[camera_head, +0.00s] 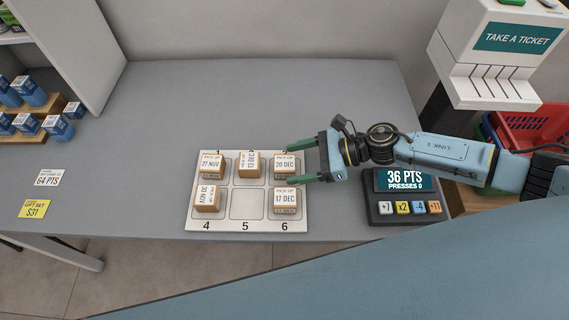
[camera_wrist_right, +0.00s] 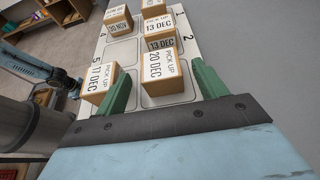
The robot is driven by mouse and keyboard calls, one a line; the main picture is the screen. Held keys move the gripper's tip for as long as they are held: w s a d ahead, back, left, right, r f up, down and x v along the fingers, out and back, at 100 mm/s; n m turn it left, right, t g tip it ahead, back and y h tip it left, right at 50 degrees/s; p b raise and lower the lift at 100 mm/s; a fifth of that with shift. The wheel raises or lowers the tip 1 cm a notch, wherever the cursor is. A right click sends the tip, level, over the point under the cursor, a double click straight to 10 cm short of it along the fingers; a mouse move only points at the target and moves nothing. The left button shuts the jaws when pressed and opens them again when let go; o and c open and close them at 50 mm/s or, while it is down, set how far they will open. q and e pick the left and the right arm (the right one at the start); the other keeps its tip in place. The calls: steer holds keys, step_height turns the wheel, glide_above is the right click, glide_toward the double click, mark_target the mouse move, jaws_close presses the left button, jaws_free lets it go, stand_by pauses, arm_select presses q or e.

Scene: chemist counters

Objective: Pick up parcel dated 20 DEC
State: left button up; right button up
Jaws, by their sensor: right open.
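The parcel labelled 20 DEC (camera_head: 285,165) is a small brown box with a white label, standing in the back right compartment of a white numbered tray (camera_head: 247,225). It also shows in the wrist view (camera_wrist_right: 163,68), between the green fingers. My right gripper (camera_head: 304,164) is open, reaching in from the right at this parcel. In the wrist view the fingers (camera_wrist_right: 163,88) stand on either side of its near end; whether they touch it I cannot tell. The parcel labelled 17 DEC (camera_head: 286,201) stands in front of it, close to one finger. My left gripper is not in view.
The tray also holds parcels labelled 27 NOV (camera_head: 211,164), 13 DEC (camera_head: 249,164) and 30 NOV (camera_head: 207,198); compartment 5 is empty. A points keypad (camera_head: 405,202) stands right of the tray, below my arm. A ticket dispenser (camera_head: 495,60) and red basket (camera_head: 530,130) are at the right. The counter's left is mostly clear.

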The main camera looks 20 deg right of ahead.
mark_target(278, 166)
steer(key=x, duration=0.4)
steer(key=shift+w+a, duration=0.15)
steer(key=shift+w+a+f, duration=0.1)
steer(key=shift+a+f, duration=0.1)
steer(key=shift+a, duration=0.3)
steer(key=shift+f, duration=0.1)
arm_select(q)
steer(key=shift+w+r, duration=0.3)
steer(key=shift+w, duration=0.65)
arm_select(e)
steer(key=c, duration=1.1)
